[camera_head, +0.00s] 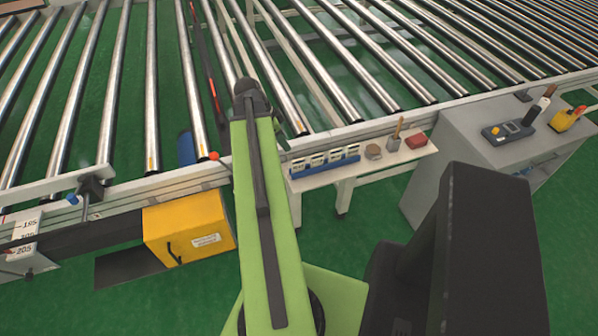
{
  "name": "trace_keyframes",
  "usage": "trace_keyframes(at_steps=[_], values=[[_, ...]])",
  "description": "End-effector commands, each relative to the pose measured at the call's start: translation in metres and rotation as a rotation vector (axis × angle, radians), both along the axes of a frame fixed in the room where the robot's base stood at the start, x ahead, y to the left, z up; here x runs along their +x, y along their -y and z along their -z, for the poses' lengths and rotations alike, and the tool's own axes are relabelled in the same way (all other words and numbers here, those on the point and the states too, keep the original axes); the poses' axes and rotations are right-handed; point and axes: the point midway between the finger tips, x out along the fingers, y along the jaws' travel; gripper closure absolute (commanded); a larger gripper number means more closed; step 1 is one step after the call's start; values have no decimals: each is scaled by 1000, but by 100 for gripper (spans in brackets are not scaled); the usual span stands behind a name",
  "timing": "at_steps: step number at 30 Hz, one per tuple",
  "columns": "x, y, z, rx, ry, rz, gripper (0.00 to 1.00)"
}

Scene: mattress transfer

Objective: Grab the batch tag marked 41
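Several white batch tags (318,160) stand upright side by side in a blue rack (325,169). The rack sits on a small white shelf (380,164) fixed along the front of the roller conveyor. Dark marks show on the tags, but they are too small to read, so I cannot tell which is 41. My green arm reaches up the middle of the picture, with its black far joint over the conveyor's front rail, left of the rack. My gripper cannot be made out; it is hidden beyond the arm or out of view.
On the shelf, right of the rack, are a small brown item (373,151), a brush-like tool (397,134) and a red block (416,140). A grey cabinet (480,165) stands right, holding a meter (508,131). A yellow box (188,230) hangs left.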

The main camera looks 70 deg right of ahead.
Motion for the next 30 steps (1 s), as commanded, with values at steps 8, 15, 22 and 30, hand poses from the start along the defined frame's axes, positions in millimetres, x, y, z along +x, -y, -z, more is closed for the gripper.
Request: trace_keyframes(at_steps=[8,15,22,30], values=[[-19,16,70,-1,0,2,65],[-26,21,81,0,0,0,65],[-33,25,102,0,0,1,65],[-44,33,131,0,0,1,65]])
